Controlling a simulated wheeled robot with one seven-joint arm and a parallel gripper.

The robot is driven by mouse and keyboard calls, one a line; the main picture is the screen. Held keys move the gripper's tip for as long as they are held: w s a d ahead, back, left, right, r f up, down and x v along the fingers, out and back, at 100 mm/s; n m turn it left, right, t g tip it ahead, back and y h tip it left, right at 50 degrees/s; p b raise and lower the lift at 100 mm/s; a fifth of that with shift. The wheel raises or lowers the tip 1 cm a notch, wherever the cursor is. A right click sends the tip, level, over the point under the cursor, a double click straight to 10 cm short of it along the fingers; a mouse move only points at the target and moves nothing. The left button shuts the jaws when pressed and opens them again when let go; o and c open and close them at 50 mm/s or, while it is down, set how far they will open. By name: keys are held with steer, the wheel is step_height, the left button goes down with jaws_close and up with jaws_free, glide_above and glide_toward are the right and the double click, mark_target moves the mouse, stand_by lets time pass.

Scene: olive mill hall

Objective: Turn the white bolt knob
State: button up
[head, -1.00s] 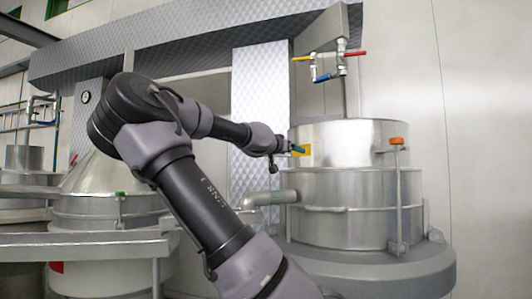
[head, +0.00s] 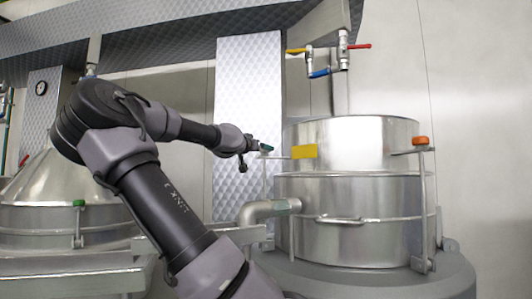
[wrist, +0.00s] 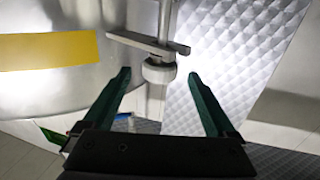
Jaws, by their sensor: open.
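The white bolt knob (wrist: 159,74) shows in the wrist view as a short pale cylinder on a metal rod, beside a flat metal bracket (wrist: 148,43). My gripper (wrist: 159,77) is open, with its two green fingertips on either side of the knob in the picture. A gap shows on both sides; I cannot tell how far the knob lies beyond the tips. In the head view my gripper (head: 267,148) is at the left side of the steel tank (head: 350,190), left of the yellow label (head: 304,152). I cannot make out the white knob there.
An orange knob (head: 420,141) tops a bolt on the tank's right side. A green knob (head: 79,203) is on the left vessel. A pipe (head: 270,207) juts from the tank below my gripper. Valves with coloured handles (head: 328,60) hang above.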

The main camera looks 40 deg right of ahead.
steer(key=x, duration=0.7)
steer(key=shift+w+d, duration=0.15)
steer(key=shift+d, duration=0.2)
steer(key=c, duration=1.4)
